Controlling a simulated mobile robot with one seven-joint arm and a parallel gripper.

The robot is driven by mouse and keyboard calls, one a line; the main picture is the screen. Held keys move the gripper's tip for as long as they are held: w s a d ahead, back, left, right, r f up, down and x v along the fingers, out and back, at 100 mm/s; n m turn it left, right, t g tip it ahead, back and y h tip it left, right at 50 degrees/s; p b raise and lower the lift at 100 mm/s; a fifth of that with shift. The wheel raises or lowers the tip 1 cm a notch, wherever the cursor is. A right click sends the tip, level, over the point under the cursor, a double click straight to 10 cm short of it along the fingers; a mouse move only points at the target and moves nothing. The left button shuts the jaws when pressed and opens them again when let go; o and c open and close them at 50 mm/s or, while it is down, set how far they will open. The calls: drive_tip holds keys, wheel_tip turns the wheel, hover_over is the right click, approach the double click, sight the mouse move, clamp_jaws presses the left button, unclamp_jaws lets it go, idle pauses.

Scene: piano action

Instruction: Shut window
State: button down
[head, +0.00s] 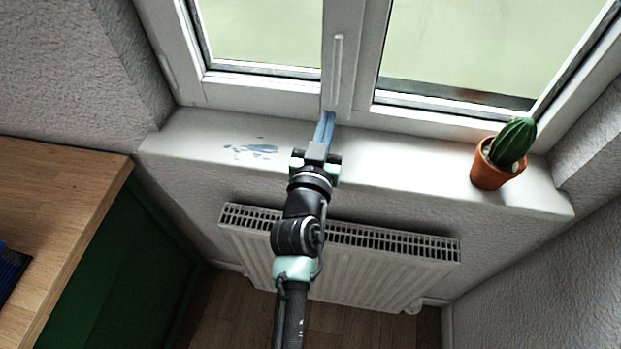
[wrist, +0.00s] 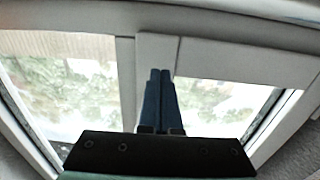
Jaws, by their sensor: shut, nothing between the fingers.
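The white-framed double window (head: 351,75) fills the top of the head view, with a left sash (head: 262,96) and a right sash (head: 455,116) beside a central upright. A narrow raised vertical strip (head: 337,62) is on that upright. My gripper (head: 327,117) is shut and empty, its blue fingers pointing at the lower end of the upright, just above the sill. I cannot tell whether they touch the frame. In the wrist view, my gripper's fingertips (wrist: 160,72) overlap the window's middle frame (wrist: 157,50). Whether either sash stands ajar is not clear.
The white sill (head: 400,155) carries a cactus in an orange pot (head: 492,170) at right and a blue-grey stain (head: 253,150) at left. A radiator (head: 350,255) is below the sill. A wooden-topped green cabinet (head: 65,190) stands at left.

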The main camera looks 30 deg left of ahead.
drive_tip(key=b+v, duration=0.1)
drive_tip(key=v, duration=1)
drive_tip(key=shift+b, duration=0.3)
drive_tip(key=w+d+r+m+t+h, duration=0.1)
drive_tip(key=d+r+t, duration=0.15)
drive_tip(key=r, duration=0.65)
drive_tip(key=w+d+r+m+t+h, duration=0.1)
drive_tip(key=w+d+r, duration=0.15)
drive_tip(key=r, duration=0.55)
drive_tip(key=d+r+m+t+h, duration=0.15)
drive_tip(key=d+r, duration=0.25)
drive_tip(key=r, duration=0.5)
drive_tip(key=s+d+r+t, duration=0.2)
drive_tip(key=s+r, duration=0.3)
drive_tip(key=r, duration=0.5)
drive_tip(key=s+d+r+t, duration=0.3)
drive_tip(key=s+d+r, duration=0.1)
drive_tip(key=r, duration=0.6)
drive_tip(key=shift+s+d+r+n+h, duration=0.3)
drive_tip(key=shift+s+r+n+h, duration=0.05)
drive_tip(key=shift+s+r+h, duration=0.1)
drive_tip(key=shift+w+f, duration=0.1)
